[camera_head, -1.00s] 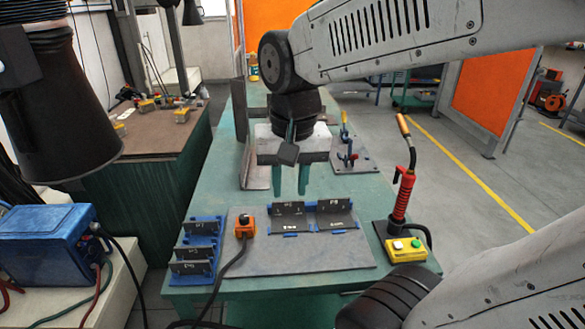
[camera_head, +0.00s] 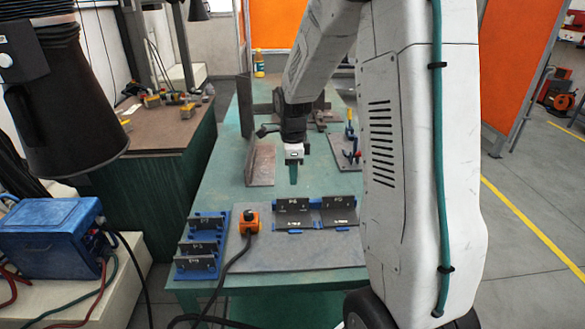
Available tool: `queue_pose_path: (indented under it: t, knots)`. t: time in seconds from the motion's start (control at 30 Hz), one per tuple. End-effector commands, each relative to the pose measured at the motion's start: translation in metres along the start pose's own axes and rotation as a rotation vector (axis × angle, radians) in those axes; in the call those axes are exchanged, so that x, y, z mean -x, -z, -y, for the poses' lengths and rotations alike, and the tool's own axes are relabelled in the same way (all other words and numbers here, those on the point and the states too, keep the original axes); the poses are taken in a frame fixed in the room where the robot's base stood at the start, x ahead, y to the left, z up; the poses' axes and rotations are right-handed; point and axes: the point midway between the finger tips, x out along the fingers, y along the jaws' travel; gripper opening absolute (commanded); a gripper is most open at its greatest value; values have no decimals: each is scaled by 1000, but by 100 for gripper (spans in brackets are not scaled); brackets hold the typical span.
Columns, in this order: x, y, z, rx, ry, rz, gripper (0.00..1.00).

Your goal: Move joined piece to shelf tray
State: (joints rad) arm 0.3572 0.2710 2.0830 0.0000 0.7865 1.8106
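Two dark angled pieces with white markings, a left one (camera_head: 293,213) and a right one (camera_head: 338,211), stand side by side in blue holders on the grey mat, nearer than the gripper. I cannot tell whether either is a joined piece. No shelf tray can be made out.
A blue rack (camera_head: 222,222) with several dark plates stands left of an orange button box (camera_head: 250,222) with a cable. A brown plate (camera_head: 261,162) stands upright left of my gripper. A clamp plate (camera_head: 345,152) lies to the right. My arm covers the table's right side.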

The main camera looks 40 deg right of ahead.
Motion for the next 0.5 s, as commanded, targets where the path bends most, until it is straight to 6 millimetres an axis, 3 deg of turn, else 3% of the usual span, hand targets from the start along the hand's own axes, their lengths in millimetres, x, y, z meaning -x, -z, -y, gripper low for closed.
queue_pose_path:
  t: [0.5]
  knots:
    - [-62,0,-1,3,-3,-1,29]
